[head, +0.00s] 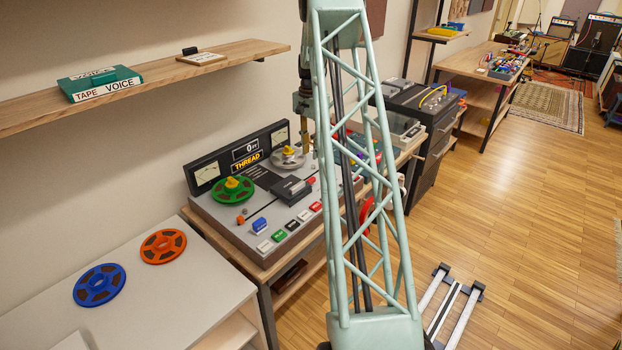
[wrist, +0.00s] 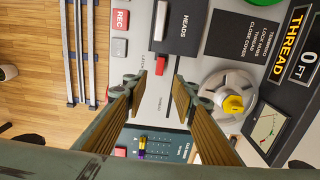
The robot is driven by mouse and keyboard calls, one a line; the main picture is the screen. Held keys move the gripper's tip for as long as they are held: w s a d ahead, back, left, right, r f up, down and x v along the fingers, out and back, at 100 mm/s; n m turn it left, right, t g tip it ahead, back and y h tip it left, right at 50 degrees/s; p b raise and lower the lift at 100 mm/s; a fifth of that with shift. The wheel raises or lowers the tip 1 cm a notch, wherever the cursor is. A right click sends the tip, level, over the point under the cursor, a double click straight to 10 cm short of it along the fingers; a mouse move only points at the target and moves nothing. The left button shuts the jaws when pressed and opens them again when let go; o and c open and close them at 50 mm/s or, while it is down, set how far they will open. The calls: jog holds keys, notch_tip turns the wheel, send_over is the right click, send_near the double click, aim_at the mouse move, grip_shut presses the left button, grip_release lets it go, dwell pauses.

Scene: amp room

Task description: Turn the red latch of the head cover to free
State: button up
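The red latch (wrist: 160,66) is a small red piece beside the dark head cover (wrist: 179,24), which is marked HEADS. In the head view a small red piece (head: 311,181) shows beside the head cover (head: 291,190). My gripper (wrist: 160,84) is open and empty, its two fingertips apart. In the wrist view the latch appears between and slightly beyond the tips; I see no contact. In the head view my gripper (head: 305,145) points down above the deck, partly hidden by my lattice arm.
The tape machine (head: 220,216) carries a green reel (head: 232,190), a pale reel with a yellow cap (wrist: 226,96), a THREAD display (head: 247,160) and several buttons. Blue (head: 99,285) and orange (head: 163,247) reels lie on the white table. A wooden shelf (head: 150,87) hangs above.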

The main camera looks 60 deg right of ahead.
aim_at(311, 179)
jog(key=shift+f, duration=0.1)
jog(key=shift+f+b, duration=0.45)
jog(key=shift+f, duration=6.35)
jog(key=shift+c, duration=0.4)
jog(key=c, duration=0.8)
